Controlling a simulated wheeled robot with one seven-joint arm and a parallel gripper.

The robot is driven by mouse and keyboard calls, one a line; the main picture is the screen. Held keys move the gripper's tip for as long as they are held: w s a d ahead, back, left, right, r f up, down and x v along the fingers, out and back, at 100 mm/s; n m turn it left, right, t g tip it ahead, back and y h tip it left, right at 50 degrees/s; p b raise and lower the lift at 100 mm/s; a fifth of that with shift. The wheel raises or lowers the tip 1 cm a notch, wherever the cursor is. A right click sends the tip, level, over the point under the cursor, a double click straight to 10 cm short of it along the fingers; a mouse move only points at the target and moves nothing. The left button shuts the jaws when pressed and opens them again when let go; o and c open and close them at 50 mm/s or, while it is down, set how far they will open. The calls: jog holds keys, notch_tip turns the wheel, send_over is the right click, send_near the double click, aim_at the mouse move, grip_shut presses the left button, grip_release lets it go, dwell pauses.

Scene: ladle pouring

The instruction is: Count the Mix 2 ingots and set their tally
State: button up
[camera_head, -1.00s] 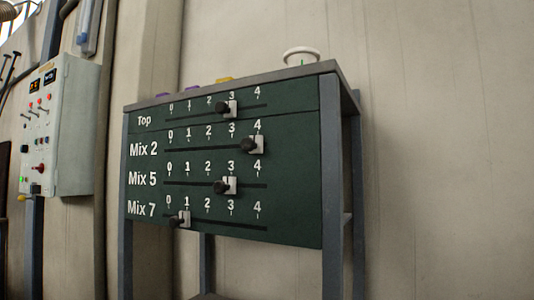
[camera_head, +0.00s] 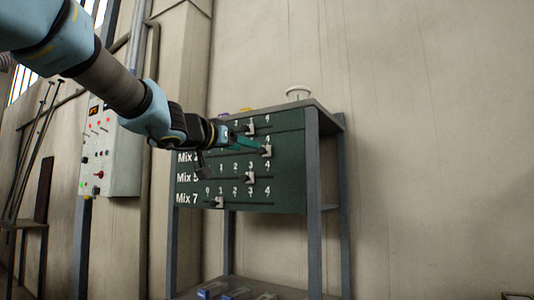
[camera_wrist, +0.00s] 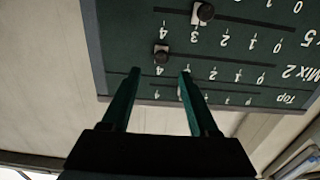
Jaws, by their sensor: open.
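The dark green tally board (camera_head: 290,188) has slider rows Top, Mix 2, Mix 5 and Mix 7. The Mix 2 slider (camera_head: 267,150) stands at 4. It also shows in the upside-down wrist view (camera_wrist: 160,52). My gripper (camera_head: 250,143) is open and empty in front of the board, close to this slider. In the wrist view its fingertips (camera_wrist: 160,71) lie just below the knob, one either side; I cannot tell whether they reach around it. My arm partly hides the row labels. I cannot identify any Mix 2 ingots.
The Top slider (camera_head: 250,127) and Mix 5 slider (camera_head: 250,177) stand at 3; the Mix 7 slider (camera_head: 217,202) stands about 1. A white cup (camera_head: 298,93) is on the rack top. Blue-and-grey items (camera_head: 212,290) lie on the lower shelf. A control box (camera_head: 112,150) hangs left.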

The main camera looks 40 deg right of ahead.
aim_at(260, 151)
jog(key=p+x, duration=0.1)
jog(key=x, duration=0.8)
jog(key=shift+w+d, duration=0.15)
jog(key=shift+d, duration=0.1)
grip_shut()
dwell(1.0)
